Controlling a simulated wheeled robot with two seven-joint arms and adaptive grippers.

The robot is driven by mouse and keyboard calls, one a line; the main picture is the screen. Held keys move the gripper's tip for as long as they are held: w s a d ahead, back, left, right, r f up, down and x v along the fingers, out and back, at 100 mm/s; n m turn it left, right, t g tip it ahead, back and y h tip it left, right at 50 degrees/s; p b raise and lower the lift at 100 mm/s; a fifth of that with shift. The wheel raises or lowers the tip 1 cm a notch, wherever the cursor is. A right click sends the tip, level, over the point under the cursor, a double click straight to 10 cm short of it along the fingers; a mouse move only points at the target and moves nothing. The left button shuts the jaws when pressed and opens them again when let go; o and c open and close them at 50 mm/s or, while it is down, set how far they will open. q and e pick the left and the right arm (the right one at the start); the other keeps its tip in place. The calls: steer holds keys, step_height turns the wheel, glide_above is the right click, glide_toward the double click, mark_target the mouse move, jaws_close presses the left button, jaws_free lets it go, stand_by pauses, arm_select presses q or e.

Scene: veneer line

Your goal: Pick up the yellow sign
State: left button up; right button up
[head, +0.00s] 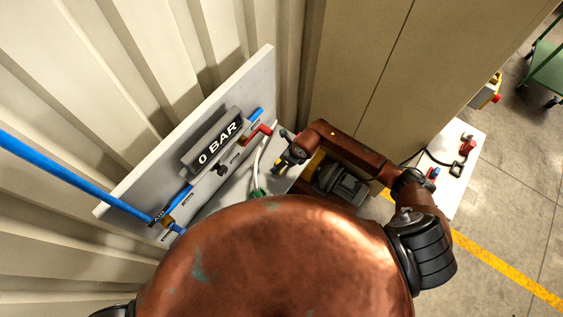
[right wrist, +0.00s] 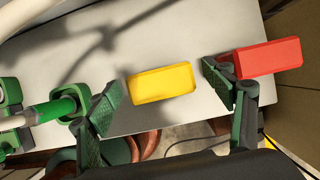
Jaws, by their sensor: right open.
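The yellow sign (right wrist: 160,83) is a small bright rectangular block with rounded edges, in front of a pale panel in the right wrist view. My right gripper (right wrist: 164,105) is open, with one green finger to the left of the sign and one to the right. Neither finger appears to touch it. In the head view my right gripper (head: 281,151) is beside the pale board, and I cannot clearly make out the sign there. My left gripper is not in view.
A red handle (right wrist: 267,58) is close to the right finger. A green hose fitting (right wrist: 55,108) with a pale hose is on the left. A cabinet (head: 385,60) stands behind my right arm.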

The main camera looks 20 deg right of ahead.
steer(key=shift+f, duration=0.4)
steer(key=shift+c, duration=0.3)
steer(key=c, duration=1.2)
steer(key=shift+w+r, duration=0.1)
